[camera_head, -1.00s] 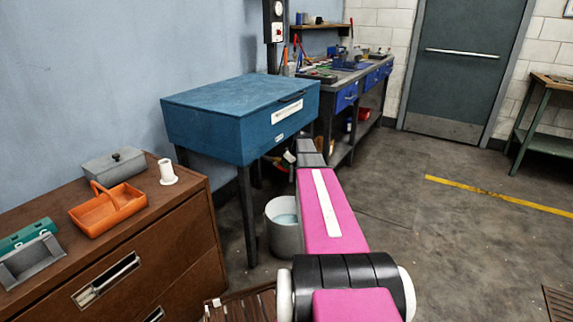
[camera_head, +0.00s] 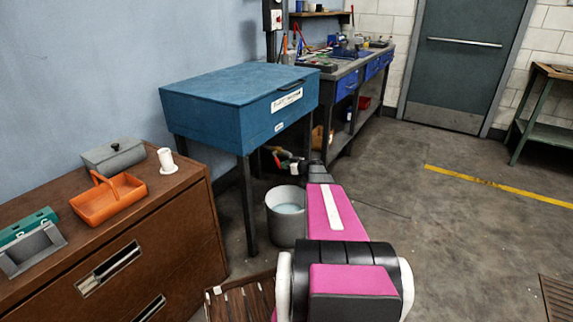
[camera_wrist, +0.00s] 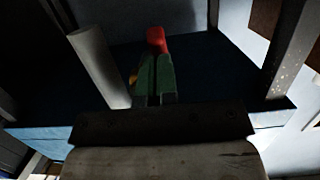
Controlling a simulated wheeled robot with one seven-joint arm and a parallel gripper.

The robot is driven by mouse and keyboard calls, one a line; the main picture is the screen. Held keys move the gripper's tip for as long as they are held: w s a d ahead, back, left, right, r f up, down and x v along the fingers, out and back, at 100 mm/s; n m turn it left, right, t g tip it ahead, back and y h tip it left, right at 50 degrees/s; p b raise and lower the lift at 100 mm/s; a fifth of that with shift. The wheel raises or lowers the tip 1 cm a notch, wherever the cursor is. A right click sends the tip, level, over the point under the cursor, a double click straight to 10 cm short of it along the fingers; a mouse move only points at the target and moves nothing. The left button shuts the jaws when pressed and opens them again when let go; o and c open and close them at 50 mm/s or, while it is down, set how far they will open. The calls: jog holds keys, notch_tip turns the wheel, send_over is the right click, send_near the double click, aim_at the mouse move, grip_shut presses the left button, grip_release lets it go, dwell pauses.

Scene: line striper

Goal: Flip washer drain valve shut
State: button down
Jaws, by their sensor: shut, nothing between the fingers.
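The parts washer is a blue lidded cabinet (camera_head: 215,112) on dark legs, left of centre in the head view. In the wrist view a red handle (camera_wrist: 156,38) shows under the washer, with a grey pipe (camera_wrist: 95,62) to its left. A small yellowish part beside the fingers is mostly hidden. My gripper (camera_wrist: 155,60) is shut and empty, its greenish fingers side by side. Their tips are at or just short of the red handle; I cannot tell whether they touch. In the head view, the valve area beneath the washer is small and partly covered by my wrist.
A grey bucket (camera_head: 288,222) with pale liquid stands below the washer, close to my arm. A brown drawer cabinet (camera_head: 190,215) with an orange basket (camera_head: 108,198) is at left. A workbench (camera_head: 345,75) stands behind. The floor at right is open.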

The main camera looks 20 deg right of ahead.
jog(key=shift+w+a+f, duration=0.2)
jog(key=shift+w+f, duration=0.1)
jog(key=shift+f, duration=0.2)
dwell(0.6)
